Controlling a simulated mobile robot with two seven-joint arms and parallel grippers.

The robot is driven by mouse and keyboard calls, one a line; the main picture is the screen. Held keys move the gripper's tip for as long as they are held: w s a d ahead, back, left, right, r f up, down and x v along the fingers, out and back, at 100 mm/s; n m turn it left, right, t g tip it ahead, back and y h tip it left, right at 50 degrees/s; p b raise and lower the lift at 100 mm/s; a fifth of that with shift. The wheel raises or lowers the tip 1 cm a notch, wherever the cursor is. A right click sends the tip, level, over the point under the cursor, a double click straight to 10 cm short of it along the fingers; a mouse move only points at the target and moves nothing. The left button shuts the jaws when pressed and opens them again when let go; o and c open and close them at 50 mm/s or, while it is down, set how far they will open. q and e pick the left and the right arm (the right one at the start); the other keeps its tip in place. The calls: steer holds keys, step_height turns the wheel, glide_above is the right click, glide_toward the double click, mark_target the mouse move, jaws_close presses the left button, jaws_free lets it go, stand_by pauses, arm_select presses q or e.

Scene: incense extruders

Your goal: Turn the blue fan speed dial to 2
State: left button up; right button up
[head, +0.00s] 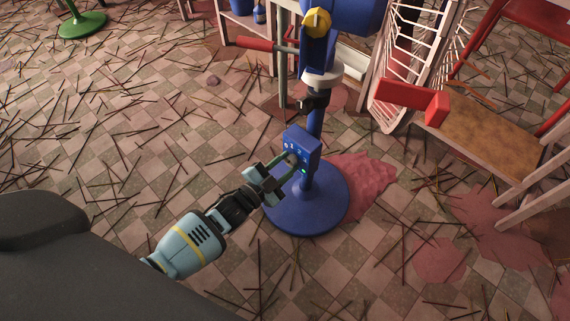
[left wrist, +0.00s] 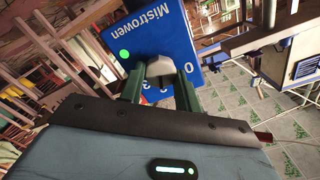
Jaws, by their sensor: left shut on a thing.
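The blue fan stands on a round blue base (head: 333,207), with a blue control box (head: 303,140) on its pole. In the left wrist view, the box's blue face (left wrist: 166,32) carries the word "Mistrowen", a green light and a "0" near the dial. The pale grey dial (left wrist: 160,66) sits between the green fingers of my left gripper (head: 290,161). The gripper is shut on the dial, and its fingers partly cover the dial and the markings around it. I cannot read the dial's setting. My right gripper is not in view.
A red-and-white rack (head: 412,62) and a wooden-seated chair (head: 490,140) stand to the right of the fan. A green round base (head: 82,25) is at the far left. Thin sticks litter the checkered floor, with reddish patches (head: 365,180) around the fan.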

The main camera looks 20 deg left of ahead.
arm_select(q)
steer(key=o, duration=1)
steer(key=p+v, duration=0.2)
steer(key=v, duration=0.6)
